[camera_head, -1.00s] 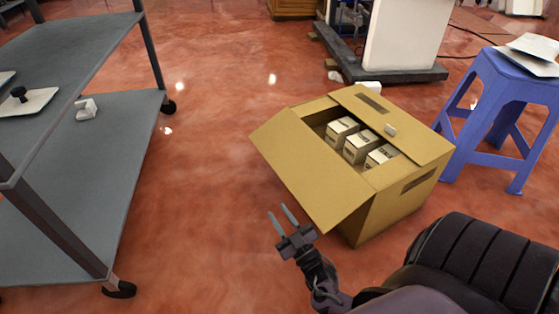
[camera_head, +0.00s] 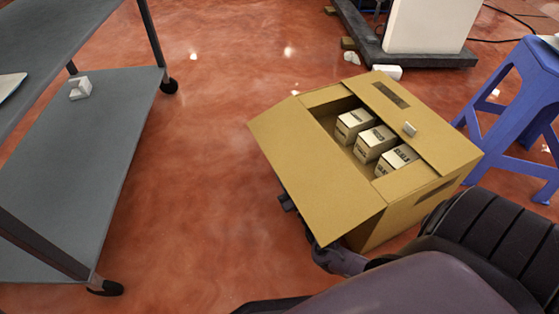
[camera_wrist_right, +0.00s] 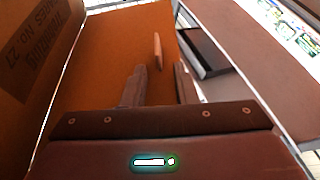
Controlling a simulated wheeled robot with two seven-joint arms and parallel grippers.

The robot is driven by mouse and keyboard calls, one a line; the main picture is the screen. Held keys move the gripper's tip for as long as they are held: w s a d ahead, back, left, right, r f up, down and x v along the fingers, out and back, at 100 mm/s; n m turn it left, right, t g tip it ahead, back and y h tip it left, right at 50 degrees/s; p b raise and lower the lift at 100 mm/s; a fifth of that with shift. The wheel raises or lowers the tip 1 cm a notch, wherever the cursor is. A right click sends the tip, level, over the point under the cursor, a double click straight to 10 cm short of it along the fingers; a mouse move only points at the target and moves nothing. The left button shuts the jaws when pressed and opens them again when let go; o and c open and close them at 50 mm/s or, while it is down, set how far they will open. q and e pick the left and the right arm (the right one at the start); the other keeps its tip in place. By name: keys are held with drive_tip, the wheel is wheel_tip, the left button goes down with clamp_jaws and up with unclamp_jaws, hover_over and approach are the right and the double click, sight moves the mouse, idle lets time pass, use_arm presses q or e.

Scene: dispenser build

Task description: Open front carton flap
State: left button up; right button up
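The open cardboard carton (camera_head: 400,205) stands on the floor right of centre. Its front flap (camera_head: 315,170) hangs out toward the lower left, sloping away from the opening. Several small white boxes (camera_head: 374,142) sit inside. My right gripper (camera_head: 288,201) is mostly hidden behind and below the flap's lower left edge; only a dark bit of it shows there. In the right wrist view, the fingers of my right gripper (camera_wrist_right: 160,78) are apart beside a brown cardboard surface (camera_wrist_right: 105,55), with nothing clearly between them. Contact with the flap cannot be told. My left gripper is out of view.
A grey shelf cart (camera_head: 85,150) stands at the left with a small white item (camera_head: 80,88) on its lower shelf. A blue stool (camera_head: 515,105) is right of the carton. Floor between cart and carton is clear.

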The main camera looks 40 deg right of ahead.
sight(273, 153)
drive_tip(key=shift+b+x, duration=0.4)
drive_tip(key=shift+x, duration=1.2)
drive_tip(key=shift+a, duration=0.1)
drive_tip(key=shift+c, duration=0.5)
clamp_jaws()
drive_tip(key=shift+a+f, duration=0.1)
drive_tip(key=shift+f, duration=0.05)
